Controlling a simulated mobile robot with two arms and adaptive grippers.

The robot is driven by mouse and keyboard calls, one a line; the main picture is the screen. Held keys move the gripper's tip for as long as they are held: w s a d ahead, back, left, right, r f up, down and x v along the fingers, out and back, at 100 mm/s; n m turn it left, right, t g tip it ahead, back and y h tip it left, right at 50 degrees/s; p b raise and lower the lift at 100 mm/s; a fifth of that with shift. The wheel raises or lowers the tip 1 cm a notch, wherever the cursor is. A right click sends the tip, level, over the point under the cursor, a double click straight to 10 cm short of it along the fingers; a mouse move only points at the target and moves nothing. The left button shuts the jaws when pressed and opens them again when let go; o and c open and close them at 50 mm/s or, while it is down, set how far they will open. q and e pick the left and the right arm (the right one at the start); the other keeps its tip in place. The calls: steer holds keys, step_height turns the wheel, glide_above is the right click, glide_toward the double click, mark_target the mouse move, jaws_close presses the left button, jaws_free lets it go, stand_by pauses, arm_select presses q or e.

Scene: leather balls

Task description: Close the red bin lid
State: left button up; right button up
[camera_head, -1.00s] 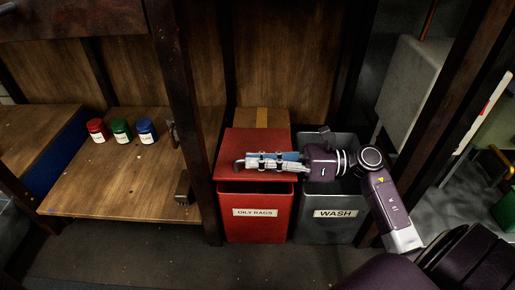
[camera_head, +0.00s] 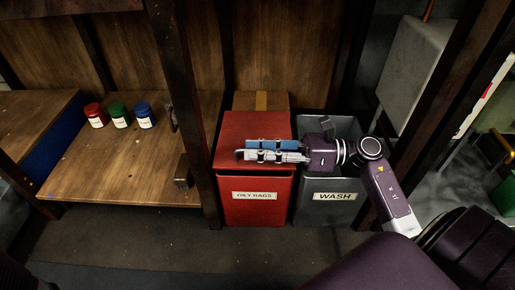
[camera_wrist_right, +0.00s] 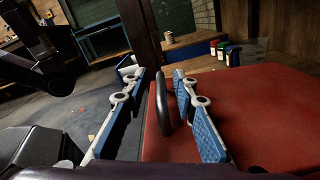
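The red bin (camera_head: 254,207), labelled OILY RAGS, stands on the floor, its red lid (camera_head: 255,126) lying about flat over the top. I cannot tell whether the lid's front edge is fully seated, as my right gripper covers part of it. My right gripper (camera_head: 243,153) reaches in from the right across the front of the lid. In the right wrist view its blue-padded fingers (camera_wrist_right: 160,72) are apart, one on each side of the lid's dark handle (camera_wrist_right: 163,104), with visible gaps. The red lid (camera_wrist_right: 265,115) fills the right of that view. My left gripper is not in view.
A grey WASH bin (camera_head: 332,208) stands right beside the red bin, under my right wrist. A cardboard box (camera_head: 243,100) is behind the lid. A wooden post (camera_head: 186,110) rises at the left. Red, green and blue jars (camera_head: 119,116) stand on the wooden shelf.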

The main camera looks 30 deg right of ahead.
step_height(320, 180, up, 10)
steer(key=shift+r, duration=0.1)
stand_by(0.5)
